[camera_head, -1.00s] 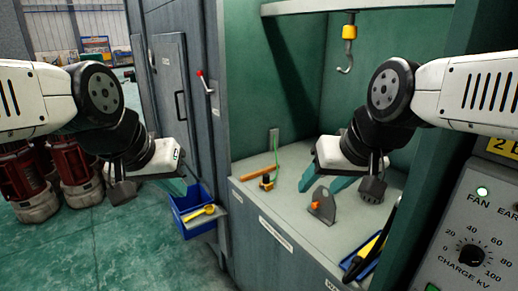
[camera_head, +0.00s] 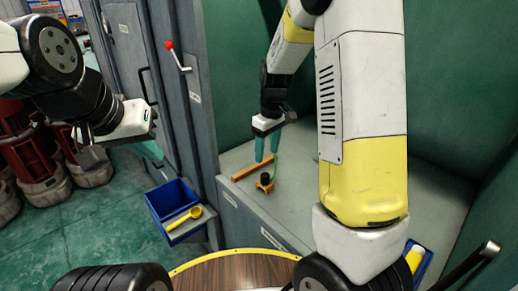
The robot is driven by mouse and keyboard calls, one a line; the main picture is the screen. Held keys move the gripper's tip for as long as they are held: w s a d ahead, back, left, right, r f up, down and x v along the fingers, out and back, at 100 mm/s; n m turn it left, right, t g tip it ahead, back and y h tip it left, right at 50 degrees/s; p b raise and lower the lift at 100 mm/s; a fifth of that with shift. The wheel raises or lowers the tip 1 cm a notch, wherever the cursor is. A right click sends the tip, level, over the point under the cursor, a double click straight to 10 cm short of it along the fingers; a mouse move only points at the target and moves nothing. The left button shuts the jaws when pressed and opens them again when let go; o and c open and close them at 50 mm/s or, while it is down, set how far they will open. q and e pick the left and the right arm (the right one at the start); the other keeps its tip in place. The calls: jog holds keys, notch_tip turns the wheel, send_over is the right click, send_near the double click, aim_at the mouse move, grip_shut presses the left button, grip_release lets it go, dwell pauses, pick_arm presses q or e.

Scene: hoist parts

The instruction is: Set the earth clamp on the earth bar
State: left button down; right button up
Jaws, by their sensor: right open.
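The copper-coloured earth bar (camera_head: 246,171) lies on the grey bench top. My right gripper (camera_head: 267,157) points down with two teal fingers spread, above the far end of the bar and behind the clamp. It holds nothing. My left gripper (camera_head: 150,152) is off to the left, away from the bench, with a teal finger partly showing; its opening is unclear.
A blue bin (camera_head: 174,203) with a yellow scoop (camera_head: 186,217) hangs at the cabinet's left side. A red-knobbed lever (camera_head: 177,57) is on the cabinet wall. A blue and yellow item (camera_head: 414,258) is at right. My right arm hides much of the bench's middle.

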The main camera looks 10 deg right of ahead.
jog(key=n, duration=0.1)
send_over(265, 175)
jog(key=shift+g+h, duration=0.3)
jog(key=shift+h, duration=0.1)
notch_tip(265, 175, down, 4)
jog(key=shift+f, duration=4.15)
jog(key=shift+c, duration=0.2)
grip_shut()
jog(key=shift+w, duration=0.1)
jog(key=shift+r, duration=0.1)
jog(key=shift+r, duration=2.45)
